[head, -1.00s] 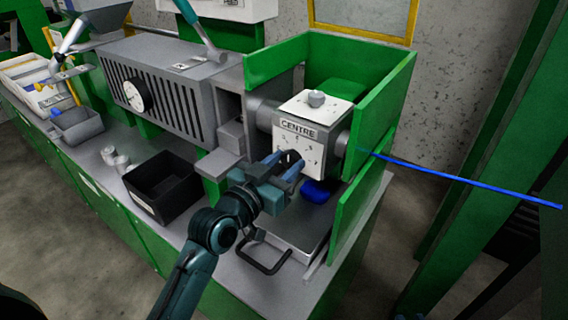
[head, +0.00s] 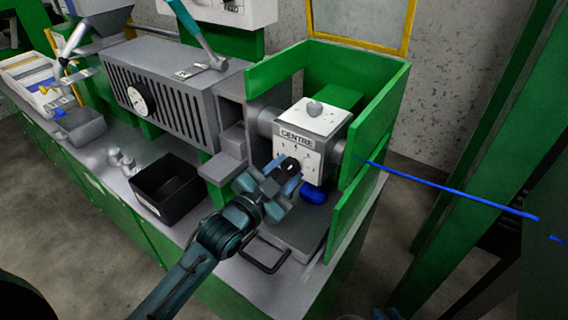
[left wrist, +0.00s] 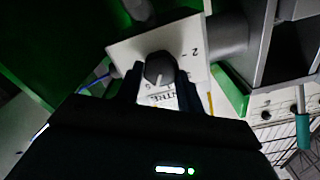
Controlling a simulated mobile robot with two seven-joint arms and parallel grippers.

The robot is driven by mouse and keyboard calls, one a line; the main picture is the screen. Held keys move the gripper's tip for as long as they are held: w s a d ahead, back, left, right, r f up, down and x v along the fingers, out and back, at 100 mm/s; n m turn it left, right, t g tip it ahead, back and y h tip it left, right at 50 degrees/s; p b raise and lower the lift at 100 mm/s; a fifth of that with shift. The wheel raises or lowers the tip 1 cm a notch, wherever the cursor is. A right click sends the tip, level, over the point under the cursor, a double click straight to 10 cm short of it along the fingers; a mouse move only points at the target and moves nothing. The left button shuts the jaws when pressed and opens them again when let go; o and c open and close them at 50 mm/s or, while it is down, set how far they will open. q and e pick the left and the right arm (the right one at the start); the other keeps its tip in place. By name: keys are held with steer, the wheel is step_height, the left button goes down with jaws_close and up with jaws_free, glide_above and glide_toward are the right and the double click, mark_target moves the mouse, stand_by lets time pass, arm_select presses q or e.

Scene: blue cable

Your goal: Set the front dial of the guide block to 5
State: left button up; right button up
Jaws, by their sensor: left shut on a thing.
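The guide block (head: 322,121) is a white cube with a CENTRE label and a grey knob on top. It stands inside the green guards. Its front dial (head: 291,163) is a dark knob among small printed marks on the front face. My left gripper (head: 284,173) is shut on the front dial, one finger on each side. In the left wrist view the dial (left wrist: 158,67) sits between the fingertips (left wrist: 160,82), with a pale pointer line on it. The numbers around it are partly hidden, and I cannot read the setting.
A blue cable (head: 450,193) runs out to the right of the block. A blue piece (head: 314,192) lies below the block. Green guard panels (head: 357,200) stand close on the right. A black bin (head: 168,187) and a grey slatted housing (head: 180,88) are at left.

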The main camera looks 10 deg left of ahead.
arm_select(q)
steer(key=shift+m+p, duration=0.6)
steer(key=shift+m, duration=0.6)
steer(key=o, duration=1)
steer(key=shift+c, duration=0.2)
steer(key=shift+s, duration=0.1)
steer(key=v, duration=1.3)
steer(key=shift+f, duration=0.15)
